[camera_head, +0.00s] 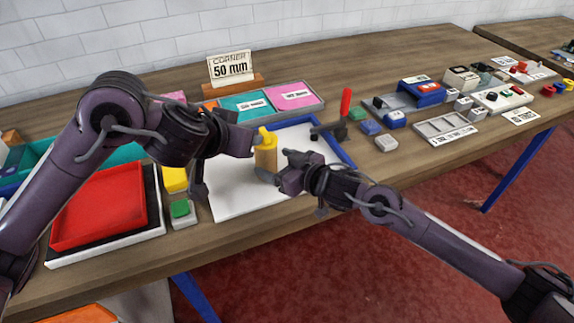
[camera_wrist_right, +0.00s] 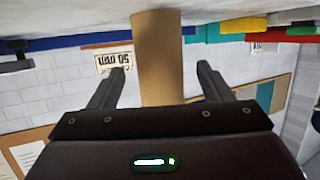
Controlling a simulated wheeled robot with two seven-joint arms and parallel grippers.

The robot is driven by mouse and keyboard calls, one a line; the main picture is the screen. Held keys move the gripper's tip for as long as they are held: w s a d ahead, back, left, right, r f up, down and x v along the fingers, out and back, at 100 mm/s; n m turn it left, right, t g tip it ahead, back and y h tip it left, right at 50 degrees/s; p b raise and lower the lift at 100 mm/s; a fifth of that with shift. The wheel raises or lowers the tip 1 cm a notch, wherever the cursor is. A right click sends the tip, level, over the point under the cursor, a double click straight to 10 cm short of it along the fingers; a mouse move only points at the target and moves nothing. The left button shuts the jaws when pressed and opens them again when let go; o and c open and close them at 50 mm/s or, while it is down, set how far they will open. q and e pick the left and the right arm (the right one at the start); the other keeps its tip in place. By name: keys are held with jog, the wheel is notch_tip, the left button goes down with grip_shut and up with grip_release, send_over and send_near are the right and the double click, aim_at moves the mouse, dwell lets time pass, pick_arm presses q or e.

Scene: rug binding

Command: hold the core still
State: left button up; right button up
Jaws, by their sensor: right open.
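The core (camera_head: 265,158) is a tan cylinder standing upright on the white board (camera_head: 225,187), with a yellow piece (camera_head: 266,137) at its top. My right gripper (camera_head: 284,163) is at the core's right side, low down. In the right wrist view the core (camera_wrist_right: 159,55) stands between the two open fingers (camera_wrist_right: 160,72), with a gap on each side. My left gripper (camera_head: 252,143) is at the upper left of the core, close to the yellow piece. Its fingers are too small and partly hidden to tell if they hold it.
A red tray (camera_head: 100,207) lies at the left. A tool with a red handle (camera_head: 345,103) stands behind the right gripper. Small blocks and a grey tray (camera_head: 443,130) lie to the right.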

aim_at(273, 161)
jog(key=shift+x, duration=2.25)
jog(key=shift+c, duration=0.2)
